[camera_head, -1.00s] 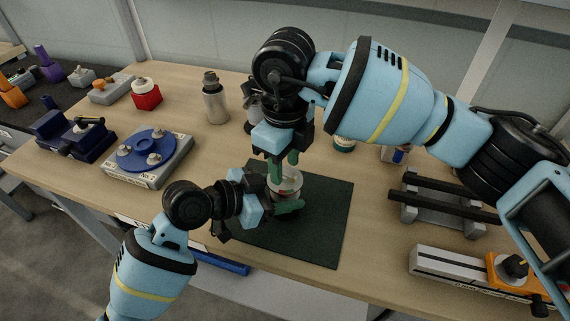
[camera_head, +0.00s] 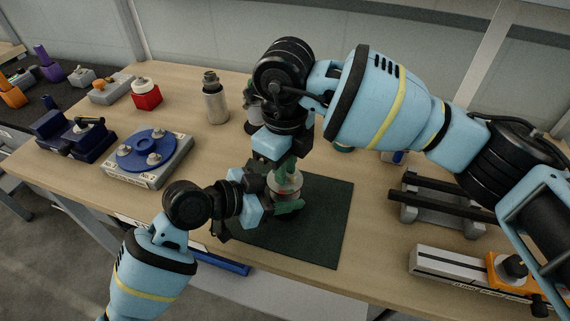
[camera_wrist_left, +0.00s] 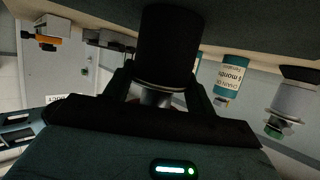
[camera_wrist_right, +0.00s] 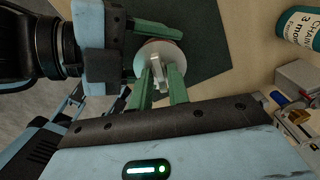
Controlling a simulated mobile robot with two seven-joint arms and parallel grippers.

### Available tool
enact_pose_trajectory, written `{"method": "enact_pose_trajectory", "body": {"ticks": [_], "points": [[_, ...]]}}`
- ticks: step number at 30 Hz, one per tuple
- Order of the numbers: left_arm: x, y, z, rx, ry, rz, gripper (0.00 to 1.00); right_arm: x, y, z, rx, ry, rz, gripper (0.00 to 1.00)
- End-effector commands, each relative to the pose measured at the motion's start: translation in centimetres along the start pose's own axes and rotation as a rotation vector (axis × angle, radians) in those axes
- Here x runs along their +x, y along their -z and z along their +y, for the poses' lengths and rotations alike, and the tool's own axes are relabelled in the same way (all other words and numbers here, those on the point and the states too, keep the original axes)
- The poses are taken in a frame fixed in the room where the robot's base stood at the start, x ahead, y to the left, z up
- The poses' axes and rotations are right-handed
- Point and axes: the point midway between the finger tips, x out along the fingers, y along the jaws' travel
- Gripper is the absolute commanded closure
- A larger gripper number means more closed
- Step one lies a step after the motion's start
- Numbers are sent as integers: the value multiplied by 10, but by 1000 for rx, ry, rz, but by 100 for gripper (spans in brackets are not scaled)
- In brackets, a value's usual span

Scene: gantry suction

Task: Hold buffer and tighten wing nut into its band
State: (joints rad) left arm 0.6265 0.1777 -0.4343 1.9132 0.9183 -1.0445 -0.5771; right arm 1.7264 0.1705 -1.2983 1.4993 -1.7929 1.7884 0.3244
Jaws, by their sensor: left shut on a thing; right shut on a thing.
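The buffer (camera_head: 287,187) stands on the dark green mat, a short round body with a pale top. My left gripper (camera_head: 287,204) comes in from the left and is shut around its side. In the left wrist view a black cylinder (camera_wrist_left: 168,45) sits between the left fingers. My right gripper (camera_head: 286,170) points down from above, shut on the wing nut. In the right wrist view the grey wing nut (camera_wrist_right: 157,73) stands between the green fingertips, over the buffer's round top (camera_wrist_right: 148,52). The band and how deep the nut sits cannot be made out.
The dark mat (camera_head: 325,225) has free room to the right. A blue turntable unit (camera_head: 147,151), a red block (camera_head: 146,96) and a grey bottle (camera_head: 214,102) stand to the left. A rail stand (camera_head: 440,205) and an orange-ended fixture (camera_head: 470,268) stand to the right.

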Motion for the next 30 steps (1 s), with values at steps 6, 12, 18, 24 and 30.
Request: {"method": "enact_pose_trajectory", "body": {"ticks": [6,12,18,24,30], "points": [[0,0,0,1,1,0,94,-1,0,0,190,1,0,100],[0,0,0,1,1,0,94,0,0,0,361,0,0,100],[0,0,0,1,2,0,94,-1,0,0,352,0,0,100],[0,0,-1,0,2,0,94,-1,0,0,351,0,-1,100],[0,0,-1,0,2,0,94,-1,0,0,350,0,-1,100]]}}
